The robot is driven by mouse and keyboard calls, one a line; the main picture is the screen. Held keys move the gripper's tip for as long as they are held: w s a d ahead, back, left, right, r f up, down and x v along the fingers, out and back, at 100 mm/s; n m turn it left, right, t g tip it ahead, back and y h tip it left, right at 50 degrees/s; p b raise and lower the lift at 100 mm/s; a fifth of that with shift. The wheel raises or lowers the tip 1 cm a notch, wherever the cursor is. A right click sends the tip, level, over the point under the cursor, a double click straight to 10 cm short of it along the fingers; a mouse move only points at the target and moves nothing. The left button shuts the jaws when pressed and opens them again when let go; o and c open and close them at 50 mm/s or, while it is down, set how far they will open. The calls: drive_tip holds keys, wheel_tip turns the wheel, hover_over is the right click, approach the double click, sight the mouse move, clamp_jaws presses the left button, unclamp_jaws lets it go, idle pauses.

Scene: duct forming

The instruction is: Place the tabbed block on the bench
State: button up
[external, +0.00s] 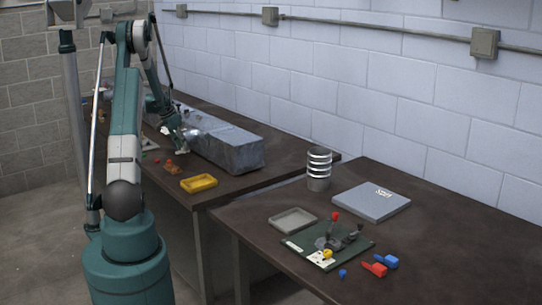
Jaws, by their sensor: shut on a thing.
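My gripper (181,144) is over the far bench (232,181), close to the near side of the long grey metal duct (228,144). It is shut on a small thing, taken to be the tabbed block. The block's outline is mostly hidden and too small to make out. I cannot tell whether it touches the bench. A small orange-brown piece (173,168) lies on the bench just below and left of my gripper.
A yellow tray (199,183) sits near the bench's front edge. The near bench (440,245) holds a ringed cylinder (319,168), a grey case (371,201), a grey tray (292,220), a green board (300,243) with a clamp, and red (374,269) and blue (386,261) pieces.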

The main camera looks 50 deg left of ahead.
drive_tip(key=shift+f, duration=0.85)
drive_tip(key=shift+f, duration=0.1)
drive_tip(key=shift+f+b, duration=0.35)
drive_tip(key=shift+f, duration=1.4)
drive_tip(key=shift+f, duration=0.15)
drive_tip(key=o, duration=0.6)
drive_tip(key=shift+r, duration=0.2)
drive_tip(key=p+v, duration=0.1)
drive_tip(key=v, duration=1.1)
